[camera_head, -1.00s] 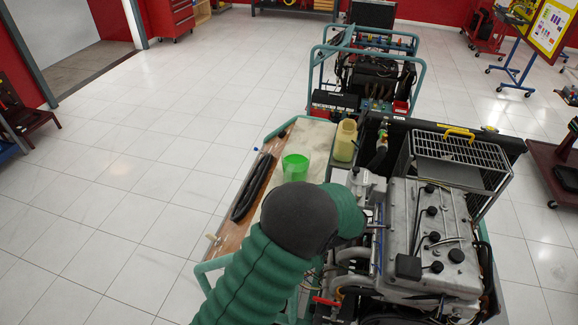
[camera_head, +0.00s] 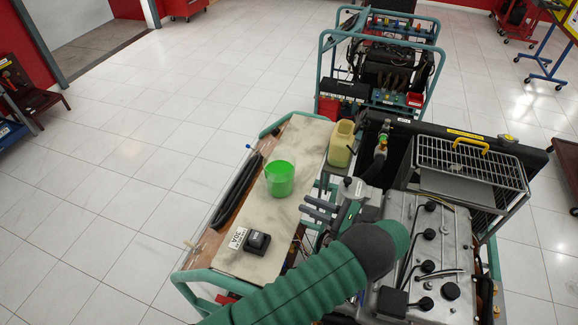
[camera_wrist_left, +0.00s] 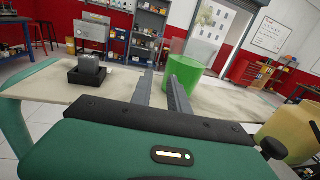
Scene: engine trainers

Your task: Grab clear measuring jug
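The clear measuring jug (camera_head: 280,179), with green liquid in it, stands upright on the pale worktop (camera_head: 268,224) of the engine trainer in the head view. In the left wrist view the jug (camera_wrist_left: 191,66) stands just beyond the fingers. My left gripper (camera_head: 305,203) is to the right of the jug, its two grey fingers pointing at it. The fingers (camera_wrist_left: 161,80) are apart, with nothing between them, and do not seem to touch the jug. My right gripper is not in view.
A black device (camera_head: 257,242) sits near the worktop's front, beside a small white label (camera_head: 238,238). A black hose (camera_head: 237,190) lies along the left edge. A yellowish container (camera_head: 342,144) stands behind the jug. The engine (camera_head: 425,235) fills the right.

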